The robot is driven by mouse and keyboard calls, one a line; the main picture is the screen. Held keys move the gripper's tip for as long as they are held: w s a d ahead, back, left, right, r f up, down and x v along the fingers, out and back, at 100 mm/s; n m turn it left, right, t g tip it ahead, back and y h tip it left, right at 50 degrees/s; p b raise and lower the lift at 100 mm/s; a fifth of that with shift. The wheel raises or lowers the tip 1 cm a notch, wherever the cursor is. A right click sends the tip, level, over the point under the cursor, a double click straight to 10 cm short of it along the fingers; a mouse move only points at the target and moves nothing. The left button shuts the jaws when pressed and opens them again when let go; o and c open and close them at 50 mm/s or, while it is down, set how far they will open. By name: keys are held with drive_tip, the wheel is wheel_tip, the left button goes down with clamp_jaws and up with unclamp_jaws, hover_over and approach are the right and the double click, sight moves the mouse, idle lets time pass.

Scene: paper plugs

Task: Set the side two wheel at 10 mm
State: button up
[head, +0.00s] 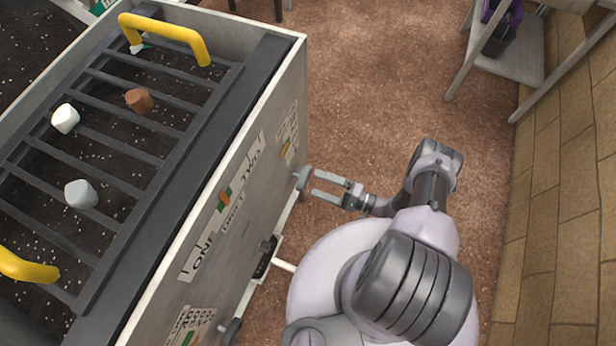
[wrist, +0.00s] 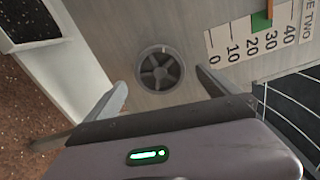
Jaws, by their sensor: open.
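The side two wheel is a grey, spoked round knob (wrist: 160,70) on the pale side wall of the machine. In the head view the wheel (head: 302,179) sticks out from the wall below the word TWO. My gripper (head: 316,183) is open and empty, its fingertips just off the wheel. In the wrist view its fingers (wrist: 162,82) stand to either side of the wheel, and contact cannot be told. The side two scale (wrist: 245,42) runs 0 to 40, with a green patch (wrist: 261,21) and an orange pointer (wrist: 270,8) near 30; its top is cut off.
A DRIFT scale (head: 224,201) sits between ONE and TWO. Another wheel (head: 231,331) is lower on the wall. A slatted grid with yellow handles (head: 170,32) and several plugs (head: 81,194) tops the machine. Brown floor (head: 380,90) lies right; a shelf stands back right.

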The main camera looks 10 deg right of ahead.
sight(307, 180)
drive_tip(key=shift+n, duration=0.7)
drive_tip(key=shift+f, duration=0.1)
drive_tip(key=shift+x, duration=2.05)
drive_tip(key=c, duration=1.4)
